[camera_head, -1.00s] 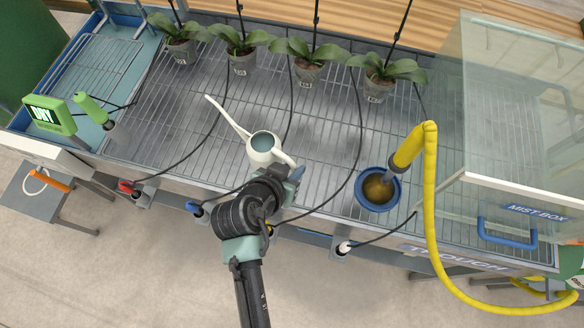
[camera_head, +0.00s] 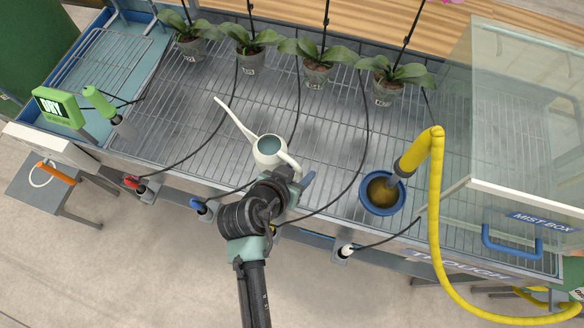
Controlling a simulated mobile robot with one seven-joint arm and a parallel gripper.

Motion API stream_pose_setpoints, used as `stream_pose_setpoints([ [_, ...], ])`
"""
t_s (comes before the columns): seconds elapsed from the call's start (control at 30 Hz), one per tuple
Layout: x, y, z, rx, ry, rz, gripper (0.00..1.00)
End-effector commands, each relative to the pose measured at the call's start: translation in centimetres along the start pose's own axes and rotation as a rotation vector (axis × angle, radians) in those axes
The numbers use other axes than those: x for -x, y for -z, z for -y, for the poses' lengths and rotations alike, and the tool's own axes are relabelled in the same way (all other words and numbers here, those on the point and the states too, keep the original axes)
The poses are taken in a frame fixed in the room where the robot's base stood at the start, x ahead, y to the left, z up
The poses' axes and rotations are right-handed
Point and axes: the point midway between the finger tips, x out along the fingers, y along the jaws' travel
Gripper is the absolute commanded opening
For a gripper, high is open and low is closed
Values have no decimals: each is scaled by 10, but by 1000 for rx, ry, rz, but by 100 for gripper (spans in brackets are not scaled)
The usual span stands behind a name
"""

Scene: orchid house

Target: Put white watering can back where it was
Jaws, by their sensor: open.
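The white watering can (camera_head: 268,150) stands on the slatted metal bench (camera_head: 190,120), its long spout pointing to the upper left and its handle at the lower right. My gripper (camera_head: 291,178) is at the handle side of the can, close to the handle. The jaws are open. Part of the handle and the fingertips overlap in this view, so I cannot tell whether the handle is between the fingers or whether they touch.
Several potted orchids (camera_head: 317,72) line the back. A blue-rimmed pot (camera_head: 382,193) with a yellow hose (camera_head: 436,220) is to the right, beside the glass mist box (camera_head: 525,110). A green meter (camera_head: 58,106) is at left. Thin black cables cross the bench.

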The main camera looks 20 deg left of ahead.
Motion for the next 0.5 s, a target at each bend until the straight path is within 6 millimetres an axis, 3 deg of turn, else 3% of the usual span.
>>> stream_pose_setpoints([
  [0.17, 20, 0, 0, 2, 2, -2, 51],
  [0.5, 87, 1, 0, 0, 2, -1, 51],
])
